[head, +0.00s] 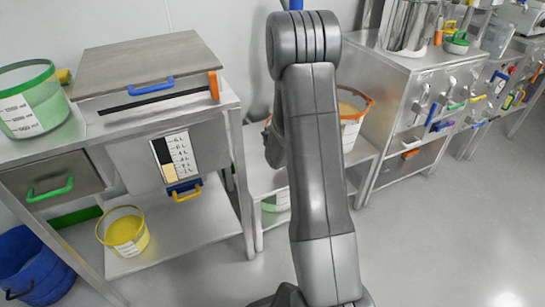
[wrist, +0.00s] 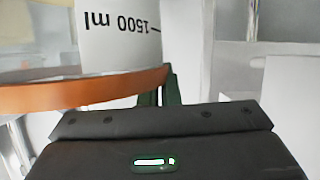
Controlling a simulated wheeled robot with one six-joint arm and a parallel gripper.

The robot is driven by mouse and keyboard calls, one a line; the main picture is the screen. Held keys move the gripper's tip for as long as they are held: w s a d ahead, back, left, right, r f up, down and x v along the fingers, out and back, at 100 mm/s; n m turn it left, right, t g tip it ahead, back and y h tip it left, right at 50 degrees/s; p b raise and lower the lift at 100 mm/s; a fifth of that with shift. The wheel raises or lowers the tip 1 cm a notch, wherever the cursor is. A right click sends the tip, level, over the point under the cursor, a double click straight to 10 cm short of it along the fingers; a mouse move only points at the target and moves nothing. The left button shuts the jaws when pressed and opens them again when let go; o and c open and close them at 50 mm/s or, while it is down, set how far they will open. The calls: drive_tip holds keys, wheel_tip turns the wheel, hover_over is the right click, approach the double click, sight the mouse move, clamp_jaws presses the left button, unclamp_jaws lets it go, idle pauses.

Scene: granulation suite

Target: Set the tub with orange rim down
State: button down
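The tub with orange rim (head: 352,133) shows in the head view behind my arm, which hides its left part. It looks upright over a low metal stand; I cannot tell whether its base touches anything. In the wrist view its orange rim (wrist: 85,90) and white wall marked 1500 ml (wrist: 118,35) are close up and upside down. My gripper (wrist: 162,88) is at the end of the visible rim, with its dark fingers close together there, and looks shut on the rim. In the head view the fingers are hidden behind my arm.
The low metal stand (head: 268,182) is beside a taller bench with a green-rimmed tub (head: 35,100). A yellow tub (head: 124,232) sits on that bench's lower shelf. A steel cabinet (head: 395,105) bearing a large pot (head: 408,25) stands close on the right. The floor at right is clear.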

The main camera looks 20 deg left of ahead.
drive_tip(key=s+a+r+n+g+y, duration=0.1)
drive_tip(key=a, duration=0.3)
wheel_tip(320, 180, down, 9)
drive_tip(key=b, duration=0.2)
drive_tip(key=shift+s+a+f, duration=0.2)
drive_tip(key=shift+f+b, duration=0.2)
drive_tip(key=shift+b, duration=0.2)
drive_tip(key=c, duration=1.6)
unclamp_jaws()
drive_tip(key=shift+c, duration=0.2)
drive_tip(key=shift+r, duration=0.1)
